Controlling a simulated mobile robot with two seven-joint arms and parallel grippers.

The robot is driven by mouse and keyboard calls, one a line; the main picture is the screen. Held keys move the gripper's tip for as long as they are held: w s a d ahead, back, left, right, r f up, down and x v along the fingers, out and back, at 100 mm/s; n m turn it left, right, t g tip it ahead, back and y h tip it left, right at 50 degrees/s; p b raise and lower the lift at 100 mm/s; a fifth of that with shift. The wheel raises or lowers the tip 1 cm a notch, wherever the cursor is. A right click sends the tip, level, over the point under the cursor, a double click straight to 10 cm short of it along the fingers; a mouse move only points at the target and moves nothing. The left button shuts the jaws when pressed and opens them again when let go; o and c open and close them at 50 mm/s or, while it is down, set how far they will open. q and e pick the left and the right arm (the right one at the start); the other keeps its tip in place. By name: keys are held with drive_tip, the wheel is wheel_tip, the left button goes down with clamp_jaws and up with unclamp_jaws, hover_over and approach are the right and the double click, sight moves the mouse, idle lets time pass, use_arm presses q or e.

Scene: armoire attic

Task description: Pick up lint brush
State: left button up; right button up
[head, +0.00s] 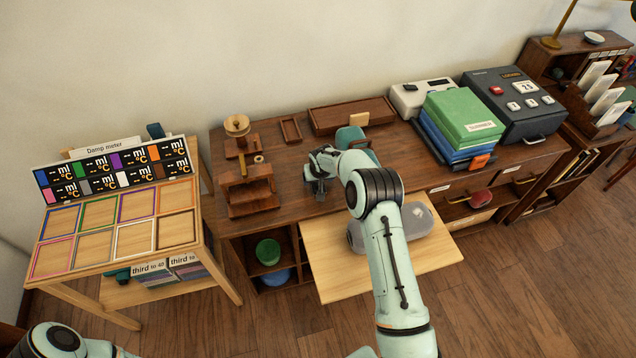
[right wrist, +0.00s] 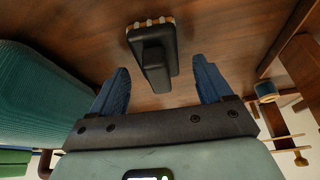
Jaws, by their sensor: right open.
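The lint brush (right wrist: 153,50) is a small black object with a row of pale tan bristles at its far end. In the right wrist view it lies on the dark wooden desk top, ahead of and between the two blue fingers of my right gripper (right wrist: 160,84). The gripper is open and empty, with its near end close to the fingertip gap. In the head view my right gripper (head: 319,178) is low over the desk, and the brush cannot be made out there. Only part of my left arm shows at the lower left; its gripper is out of view.
A teal object (right wrist: 38,95) stands close to the gripper's left in the wrist view. A wooden stand with a spool (head: 247,180) is left of the gripper in the head view. A wooden tray (head: 345,115) lies behind; a grey object (head: 418,220) sits on the pull-out board (head: 325,270).

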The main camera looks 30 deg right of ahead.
drive_tip(key=shift+s, duration=0.1)
drive_tip(key=c, duration=1.2)
drive_tip(key=shift+o, duration=0.2)
wheel_tip(320, 180, up, 20)
